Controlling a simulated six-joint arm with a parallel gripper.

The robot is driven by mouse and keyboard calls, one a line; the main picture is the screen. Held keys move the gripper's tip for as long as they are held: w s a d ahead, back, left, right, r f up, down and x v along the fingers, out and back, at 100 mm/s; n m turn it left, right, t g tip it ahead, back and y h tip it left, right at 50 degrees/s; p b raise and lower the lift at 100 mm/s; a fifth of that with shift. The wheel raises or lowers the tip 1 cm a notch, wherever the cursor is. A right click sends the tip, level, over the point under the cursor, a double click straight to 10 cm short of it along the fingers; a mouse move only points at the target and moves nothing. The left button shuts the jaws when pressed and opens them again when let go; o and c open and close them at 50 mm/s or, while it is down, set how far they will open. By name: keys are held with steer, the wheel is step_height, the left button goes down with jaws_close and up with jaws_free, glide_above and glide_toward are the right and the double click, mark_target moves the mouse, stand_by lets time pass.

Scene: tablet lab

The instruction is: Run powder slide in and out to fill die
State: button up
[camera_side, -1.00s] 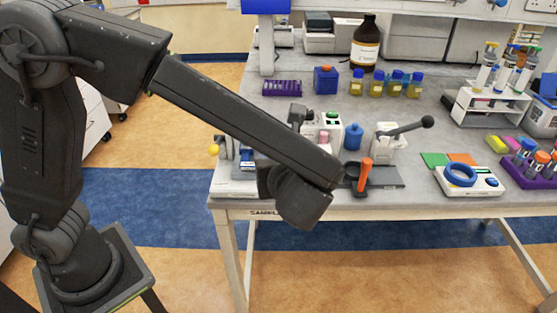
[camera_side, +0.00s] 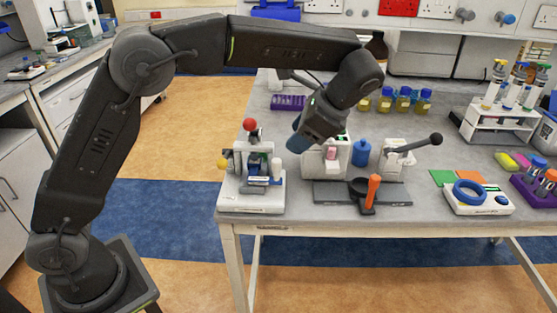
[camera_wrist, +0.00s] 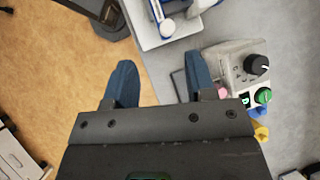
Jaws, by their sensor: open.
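A small press (camera_side: 255,180) stands on a white base at the table's left front corner. It has a red ball on top and a yellow ball knob (camera_side: 223,162) sticking out at its left, perhaps the powder slide's handle. The slide and die are too small to make out. Part of a white base with blue parts (camera_wrist: 165,20), likely the press, shows at the top of the wrist view. My gripper (camera_side: 297,145) hangs above and right of the press, tilted down to the left. In the wrist view my gripper (camera_wrist: 160,80) is open, with nothing between its blue fingers.
A white device with a green button (camera_wrist: 263,96) and black dial stands right of my gripper. A blue bottle (camera_side: 361,152), a lever device (camera_side: 393,160), an orange-handled tool (camera_side: 372,192) and a white instrument with a blue ring (camera_side: 478,197) stand further right. Floor lies left of the table.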

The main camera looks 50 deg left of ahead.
mark_target(278, 160)
steer(key=w+a+r+n+g+h, duration=0.1)
steer(key=w+a+r+n+h, duration=0.2)
steer(key=w+r+n+h, duration=0.1)
steer(key=x, duration=1.4)
steer(key=shift+s+d, duration=0.15)
steer(key=shift+s, duration=0.1)
jaws_close()
